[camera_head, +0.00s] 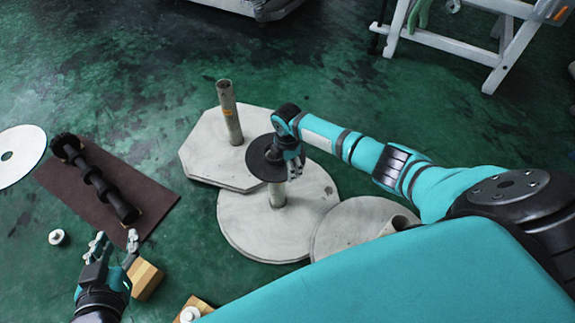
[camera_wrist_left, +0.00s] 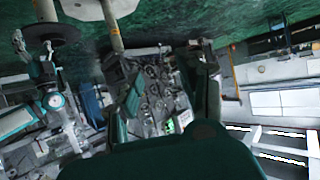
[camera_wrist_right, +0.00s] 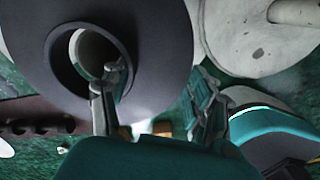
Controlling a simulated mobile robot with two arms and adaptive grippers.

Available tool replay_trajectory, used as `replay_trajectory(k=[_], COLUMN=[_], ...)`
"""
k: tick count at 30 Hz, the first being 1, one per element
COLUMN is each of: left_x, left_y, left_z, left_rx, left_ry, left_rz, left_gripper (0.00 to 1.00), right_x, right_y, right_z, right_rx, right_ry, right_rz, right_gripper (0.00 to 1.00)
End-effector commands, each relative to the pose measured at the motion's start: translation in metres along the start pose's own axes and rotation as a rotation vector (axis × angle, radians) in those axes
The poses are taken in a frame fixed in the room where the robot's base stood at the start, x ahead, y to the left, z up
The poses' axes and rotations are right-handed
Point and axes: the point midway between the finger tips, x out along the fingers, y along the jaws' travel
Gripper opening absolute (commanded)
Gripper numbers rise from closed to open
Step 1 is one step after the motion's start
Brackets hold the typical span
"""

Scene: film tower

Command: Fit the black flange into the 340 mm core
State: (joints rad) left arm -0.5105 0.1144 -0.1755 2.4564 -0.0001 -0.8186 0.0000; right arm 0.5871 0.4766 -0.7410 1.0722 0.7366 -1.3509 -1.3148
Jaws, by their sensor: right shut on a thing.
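The black flange (camera_head: 262,160), a dark disc with a raised ring around its hole, is held by my right gripper (camera_head: 293,167) over a pale upright core (camera_head: 277,197) on a round plate. In the right wrist view the flange (camera_wrist_right: 150,45) fills the upper left, with one finger at its ring. I cannot tell whether its spigot is inside the core. The left wrist view shows the flange (camera_wrist_left: 55,35) at that core's end. A taller core (camera_head: 230,115) with an orange label stands behind left. No lengths are readable. My left gripper (camera_head: 115,240) is open and empty at lower left.
The plates are an octagonal one (camera_head: 205,160), a round one (camera_head: 240,235) and another round one (camera_head: 350,222) with a short tube. A brown mat (camera_head: 145,185) carries a black rod-like part (camera_head: 97,180). A wooden block (camera_head: 146,280) lies beside my left gripper.

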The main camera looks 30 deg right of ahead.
Motion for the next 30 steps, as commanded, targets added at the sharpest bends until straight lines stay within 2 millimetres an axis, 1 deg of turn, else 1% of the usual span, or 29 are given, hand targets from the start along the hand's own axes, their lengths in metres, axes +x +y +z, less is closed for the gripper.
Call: replay_trajectory(k=[22, 23, 28, 30], left_x=[0.003, 0.003, 0.003, 0.003], left_y=[0.002, 0.002, 0.002, 0.002], left_z=[-0.017, -0.018, -0.018, -0.018], left_rx=[0.002, 0.002, 0.002, 0.001], left_ry=[0.085, 0.090, 0.090, 0.088], left_rz=[0.004, 0.004, 0.004, 0.004], left_gripper=[0.40, 0.40, 0.40, 0.40], right_x=[0.005, 0.004, 0.004, 0.004], right_y=[0.001, 0.001, 0.000, 0.000], right_z=[0.000, 0.000, 0.000, 0.000], right_rx=[0.000, 0.000, 0.000, 0.000], right_ry=[0.000, 0.000, 0.000, 0.000], right_rz=[0.001, 0.001, 0.001, 0.001], right_gripper=[0.22, 0.64, 0.86, 0.87])
